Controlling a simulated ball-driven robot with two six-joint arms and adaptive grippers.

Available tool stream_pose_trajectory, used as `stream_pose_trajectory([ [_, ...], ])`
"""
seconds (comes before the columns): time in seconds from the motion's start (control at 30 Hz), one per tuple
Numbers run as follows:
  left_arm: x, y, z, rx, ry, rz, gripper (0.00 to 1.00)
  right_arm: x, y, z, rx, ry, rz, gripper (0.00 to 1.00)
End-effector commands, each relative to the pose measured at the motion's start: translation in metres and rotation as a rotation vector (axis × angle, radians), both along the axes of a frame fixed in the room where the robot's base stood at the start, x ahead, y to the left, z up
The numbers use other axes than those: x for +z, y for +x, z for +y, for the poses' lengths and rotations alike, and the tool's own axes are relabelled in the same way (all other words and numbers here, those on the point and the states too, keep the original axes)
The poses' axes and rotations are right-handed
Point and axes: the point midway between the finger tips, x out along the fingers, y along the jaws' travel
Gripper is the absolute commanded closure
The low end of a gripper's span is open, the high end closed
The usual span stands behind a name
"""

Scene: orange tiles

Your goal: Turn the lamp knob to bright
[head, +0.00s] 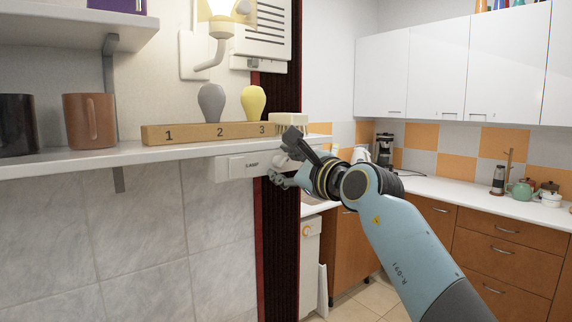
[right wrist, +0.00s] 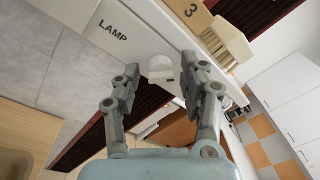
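The lamp panel (head: 235,168), a white box marked LAMP, is fixed under the front of the shelf. It also shows in the right wrist view (right wrist: 128,50). Its white knob (right wrist: 160,69) shows in the right wrist view, between my right gripper's fingers with gaps at the sides. In the head view my right gripper (head: 283,157) is at the panel's right end, one finger above the other, and largely hides the knob. The right gripper (right wrist: 160,75) is open. The wall lamp (head: 221,22) above the shelf glows. My left gripper is not in view.
On the shelf (head: 130,150) stand a dark mug (head: 17,125), a brown mug (head: 90,120) and a numbered wooden block (head: 190,133) with grey and yellow pieces. A pale brush-like object (head: 288,121) lies close above my right gripper. Kitchen counters are at the right.

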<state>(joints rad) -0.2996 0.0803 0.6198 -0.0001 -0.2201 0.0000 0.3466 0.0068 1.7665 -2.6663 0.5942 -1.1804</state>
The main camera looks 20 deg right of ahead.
Motion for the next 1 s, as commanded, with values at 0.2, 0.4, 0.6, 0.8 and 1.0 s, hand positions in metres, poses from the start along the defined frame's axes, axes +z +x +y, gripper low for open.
stream_pose_trajectory([
  [0.2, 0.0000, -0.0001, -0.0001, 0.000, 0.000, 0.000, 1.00, -0.0001, -0.0002, -0.0001, 0.000, 0.000, 0.000, 0.88],
  [0.4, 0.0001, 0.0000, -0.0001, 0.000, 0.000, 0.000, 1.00, -0.0003, -0.0003, -0.0001, 0.001, 0.001, 0.001, 1.00],
  [0.6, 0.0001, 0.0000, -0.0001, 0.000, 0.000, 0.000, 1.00, -0.0003, -0.0003, -0.0001, 0.001, 0.025, 0.010, 1.00],
  [0.8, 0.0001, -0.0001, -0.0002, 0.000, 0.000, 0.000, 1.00, -0.0001, -0.0004, 0.0000, 0.000, 0.111, 0.042, 1.00],
  [1.0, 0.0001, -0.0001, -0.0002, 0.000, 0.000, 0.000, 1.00, 0.0002, -0.0004, 0.0001, 0.000, 0.262, 0.097, 1.00],
])
